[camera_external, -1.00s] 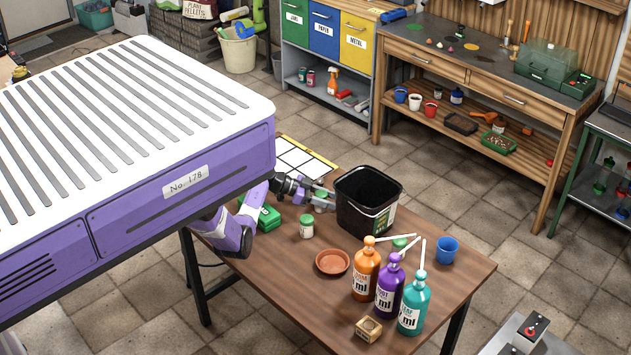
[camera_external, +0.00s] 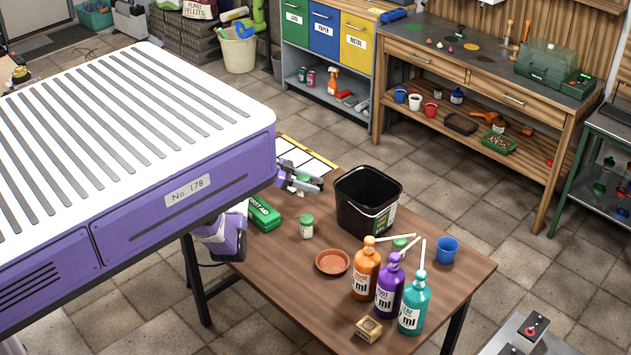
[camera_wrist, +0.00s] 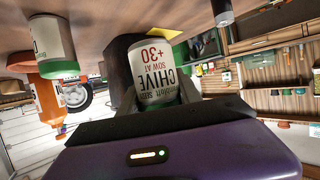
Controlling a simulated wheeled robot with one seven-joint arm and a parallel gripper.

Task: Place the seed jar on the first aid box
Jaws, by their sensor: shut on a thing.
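The seed jar, a white jar with a green lid (camera_external: 303,177), is in my gripper (camera_external: 311,184), which is shut on it. My gripper holds it above the table's back left part, behind the first aid box and left of the black bucket. The first aid box (camera_external: 264,214), green with white lettering, lies at the table's left edge, partly hidden by my arm. Its top looks bare where visible.
A second green-lidded jar (camera_external: 306,229) stands right of the first aid box. The black bucket (camera_external: 365,205), a terracotta saucer (camera_external: 332,262), several pump bottles (camera_external: 388,287), a blue cup (camera_external: 447,250) and a small wooden block (camera_external: 368,328) occupy the table (camera_external: 290,285).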

